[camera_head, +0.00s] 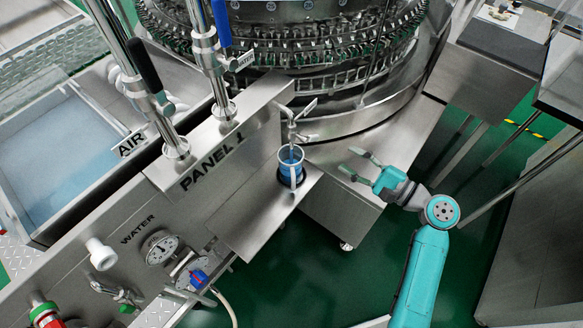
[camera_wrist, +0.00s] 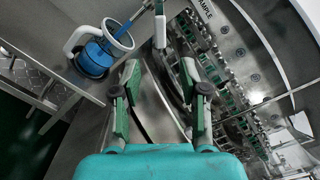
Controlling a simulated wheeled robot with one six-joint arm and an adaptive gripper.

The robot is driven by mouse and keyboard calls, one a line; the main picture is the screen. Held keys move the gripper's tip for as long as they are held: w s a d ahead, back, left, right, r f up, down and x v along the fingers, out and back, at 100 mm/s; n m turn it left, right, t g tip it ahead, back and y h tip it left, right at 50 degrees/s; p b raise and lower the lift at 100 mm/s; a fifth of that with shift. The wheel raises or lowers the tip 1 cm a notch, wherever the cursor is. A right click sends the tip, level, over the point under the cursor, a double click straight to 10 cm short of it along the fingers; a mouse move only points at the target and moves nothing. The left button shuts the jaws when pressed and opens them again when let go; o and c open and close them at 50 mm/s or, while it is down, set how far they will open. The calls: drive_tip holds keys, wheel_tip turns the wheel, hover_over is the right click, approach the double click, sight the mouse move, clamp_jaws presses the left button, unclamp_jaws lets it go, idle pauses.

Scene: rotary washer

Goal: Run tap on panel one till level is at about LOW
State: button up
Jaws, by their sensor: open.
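The panel one (camera_head: 212,160) housing stands left of centre in the head view. A small metal tap (camera_head: 296,122) with a lever is on its right end. A cup (camera_head: 291,172) with a pale rim and handle stands upright on the metal shelf below the tap, with blue in it. In the wrist view the cup (camera_wrist: 92,58) is at upper left, its body blue and its handle to the left. Any LOW mark or exact level is too small to tell. My gripper (camera_head: 359,164) is open and empty, right of the cup and apart from it; its fingers also show in the wrist view (camera_wrist: 160,72).
A large round washer machine (camera_head: 300,60) stands behind the tap. Vertical pipes with blue and black lever handles rise from the panel. A water gauge (camera_head: 160,247) and valves are at lower left. A metal cabinet (camera_head: 500,60) is at right. Green floor is open below the shelf.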

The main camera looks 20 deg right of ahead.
sight(315, 139)
drive_tip(key=x, duration=1.2)
drive_tip(key=shift+w, duration=0.1)
clamp_jaws()
